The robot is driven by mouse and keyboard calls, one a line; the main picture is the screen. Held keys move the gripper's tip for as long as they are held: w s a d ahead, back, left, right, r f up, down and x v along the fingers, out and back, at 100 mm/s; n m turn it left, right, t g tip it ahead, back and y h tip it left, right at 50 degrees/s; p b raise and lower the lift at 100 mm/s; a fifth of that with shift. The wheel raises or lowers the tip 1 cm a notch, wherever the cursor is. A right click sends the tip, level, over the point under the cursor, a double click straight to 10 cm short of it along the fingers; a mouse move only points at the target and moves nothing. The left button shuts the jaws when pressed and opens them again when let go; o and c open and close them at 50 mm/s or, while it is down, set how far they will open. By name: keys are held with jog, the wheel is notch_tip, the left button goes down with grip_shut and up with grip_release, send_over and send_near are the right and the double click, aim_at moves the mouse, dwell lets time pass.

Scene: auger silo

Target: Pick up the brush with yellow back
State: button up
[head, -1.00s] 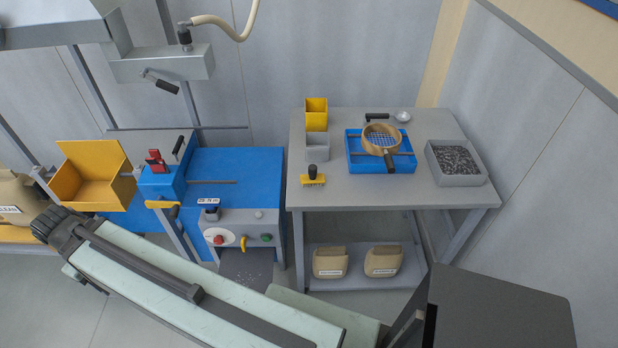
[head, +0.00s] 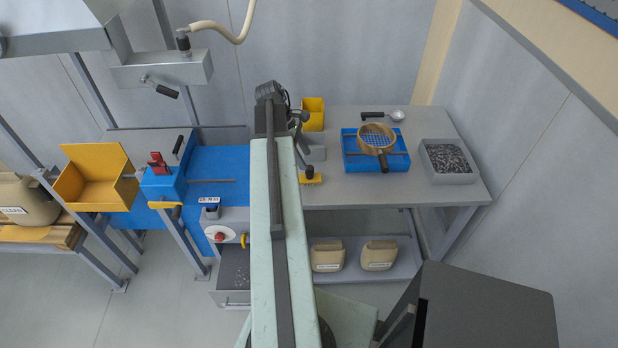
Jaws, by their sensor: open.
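The brush with a yellow back (head: 314,179) lies near the front left edge of the grey table, its dark knob-like handle upward. My arm covers its left part in the head view. My gripper (head: 271,92) is at the far end of my raised arm, which reaches forward over the gap between the blue machine and the table. It appears up and left of the brush in the picture, apart from it. It is open; its fingertips are hard to make out.
On the grey table (head: 440,193) are a yellow bin (head: 313,113), a grey bin partly behind my arm, a blue tray (head: 350,160) with a round sieve (head: 375,137), a scoop (head: 396,115) and a grey box of dark pellets (head: 449,178). The blue machine (head: 225,165) stands left.

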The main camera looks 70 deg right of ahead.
aim_at(309, 171)
jog(key=b+x, duration=0.4)
jog(key=x, duration=0.1)
jog(key=w+b+x, duration=0.1)
jog(key=b+x, duration=0.1)
jog(key=b, duration=0.1)
jog(key=shift+s+f, duration=0.1)
jog(key=shift+f, duration=0.45)
jog(key=shift+s, duration=0.15)
jog(key=shift+r, duration=0.1)
grip_shut()
